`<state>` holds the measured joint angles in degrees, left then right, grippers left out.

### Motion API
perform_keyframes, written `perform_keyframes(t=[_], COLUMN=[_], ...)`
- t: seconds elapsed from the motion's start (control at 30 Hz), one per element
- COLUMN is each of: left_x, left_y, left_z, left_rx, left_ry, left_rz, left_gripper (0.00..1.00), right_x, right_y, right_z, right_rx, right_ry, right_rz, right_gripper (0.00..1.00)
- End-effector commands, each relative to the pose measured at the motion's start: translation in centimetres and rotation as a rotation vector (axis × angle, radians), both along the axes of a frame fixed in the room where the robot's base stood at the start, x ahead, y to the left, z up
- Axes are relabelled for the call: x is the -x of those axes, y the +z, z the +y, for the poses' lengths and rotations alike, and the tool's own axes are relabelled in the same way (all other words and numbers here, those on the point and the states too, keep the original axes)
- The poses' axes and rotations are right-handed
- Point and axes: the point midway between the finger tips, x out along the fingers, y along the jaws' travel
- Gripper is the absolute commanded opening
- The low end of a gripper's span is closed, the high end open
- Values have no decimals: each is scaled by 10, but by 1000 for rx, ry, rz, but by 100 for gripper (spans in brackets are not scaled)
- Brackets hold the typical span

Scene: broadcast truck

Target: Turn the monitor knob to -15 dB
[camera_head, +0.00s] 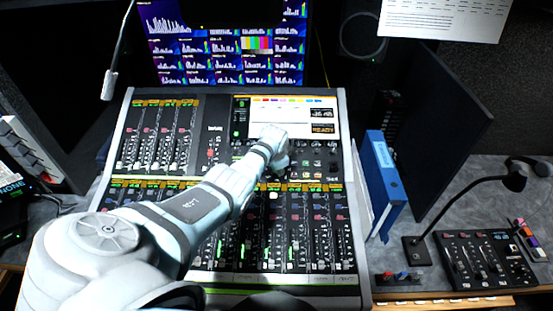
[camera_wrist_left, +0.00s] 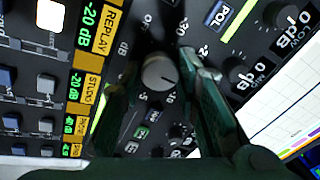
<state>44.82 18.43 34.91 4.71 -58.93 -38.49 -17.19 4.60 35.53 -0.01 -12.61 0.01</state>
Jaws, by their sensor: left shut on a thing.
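The monitor knob (camera_wrist_left: 157,73) is a small pale grey cap with a dark pointer line. It stands on the black console panel, ringed by white dB marks. In the left wrist view, the pointer faces the lower right, near a mark that looks like 10; the exact setting is hard to read. My left gripper (camera_wrist_left: 162,80) has its dark green fingers on either side of the knob and is shut on it. In the head view, my left gripper (camera_head: 275,150) is over the console just below its screen, and its wrist hides the knob. My right gripper is not in view.
The mixing console (camera_head: 352,225) fills the middle, with faders and a lit touchscreen (camera_head: 275,114). Other knobs (camera_wrist_left: 290,15) sit close by in the wrist view.

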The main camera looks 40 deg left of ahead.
Motion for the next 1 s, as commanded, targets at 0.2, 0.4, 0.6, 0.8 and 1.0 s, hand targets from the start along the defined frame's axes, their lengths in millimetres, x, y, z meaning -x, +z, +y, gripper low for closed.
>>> perform_keyframes(t=[0.2, 0.4, 0.6, 0.8, 1.0], left_x=[1, 1, 1, 9, 27], left_y=[-1, -1, 2, 25, 74], left_z=[-1, 0, 0, -6, -17], left_rx=[2, 2, 1, -2, -1], left_ry=[1, 1, 2, 0, 0], left_rz=[3, 2, 0, -3, -3], left_gripper=[47, 50, 50, 50, 50], right_x=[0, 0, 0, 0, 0], right_y=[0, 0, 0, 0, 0], right_z=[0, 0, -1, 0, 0], right_rx=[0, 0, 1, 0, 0], right_ry=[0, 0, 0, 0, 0], right_rz=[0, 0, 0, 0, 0], right_gripper=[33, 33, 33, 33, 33])
